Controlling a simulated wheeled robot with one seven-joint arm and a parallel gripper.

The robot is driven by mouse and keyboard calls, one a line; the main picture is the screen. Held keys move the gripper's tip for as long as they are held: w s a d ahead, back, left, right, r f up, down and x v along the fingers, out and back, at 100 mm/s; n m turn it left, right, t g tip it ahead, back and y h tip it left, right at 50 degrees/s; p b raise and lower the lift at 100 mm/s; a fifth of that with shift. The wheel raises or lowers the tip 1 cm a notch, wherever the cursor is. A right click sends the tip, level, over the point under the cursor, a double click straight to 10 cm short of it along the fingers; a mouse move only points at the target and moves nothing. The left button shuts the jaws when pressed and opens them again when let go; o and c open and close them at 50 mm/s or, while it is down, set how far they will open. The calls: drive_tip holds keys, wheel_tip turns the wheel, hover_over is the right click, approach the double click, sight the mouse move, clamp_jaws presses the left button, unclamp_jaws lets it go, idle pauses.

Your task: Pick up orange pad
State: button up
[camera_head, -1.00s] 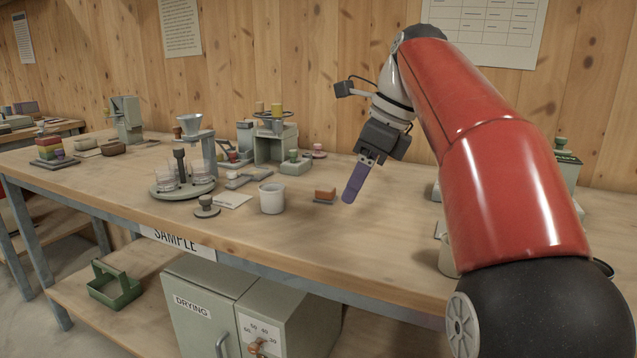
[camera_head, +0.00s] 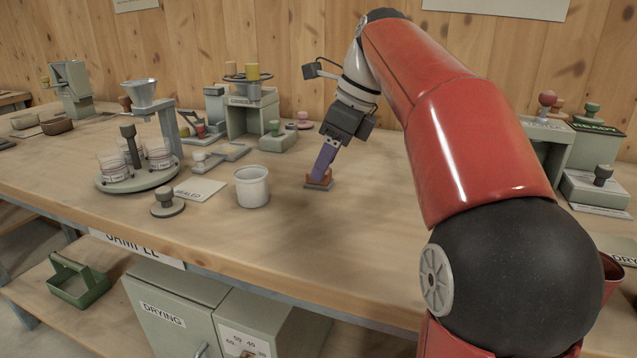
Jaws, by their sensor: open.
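The orange pad (camera_head: 312,180) lies on a small grey base (camera_head: 320,187) on the workbench, right of the white cup. My gripper (camera_head: 321,173) reaches down from the upper right, with its purple fingers pointing at the pad. The fingertips are at the pad and cover part of it. The near finger hides the far one, and I cannot tell whether they touch the pad. The gripper is open.
A white cup (camera_head: 252,187) stands just left of the pad. A grey block with a green knob (camera_head: 277,140) and a small pink-knobbed piece (camera_head: 303,121) stand behind. A round stand with beakers (camera_head: 138,178) is further left. The bench in front is clear.

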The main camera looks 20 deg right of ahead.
drive_tip(key=shift+x, duration=1)
drive_tip(key=c, duration=1)
drive_tip(key=shift+o, duration=0.2)
drive_tip(key=shift+r, duration=0.15)
wheel_tip(320, 180, up, 8)
drive_tip(key=shift+w+f+p, duration=0.1)
drive_tip(key=shift+p, duration=1.1)
drive_tip(key=shift+a+r, duration=0.1)
drive_tip(key=shift+r, duration=0.9)
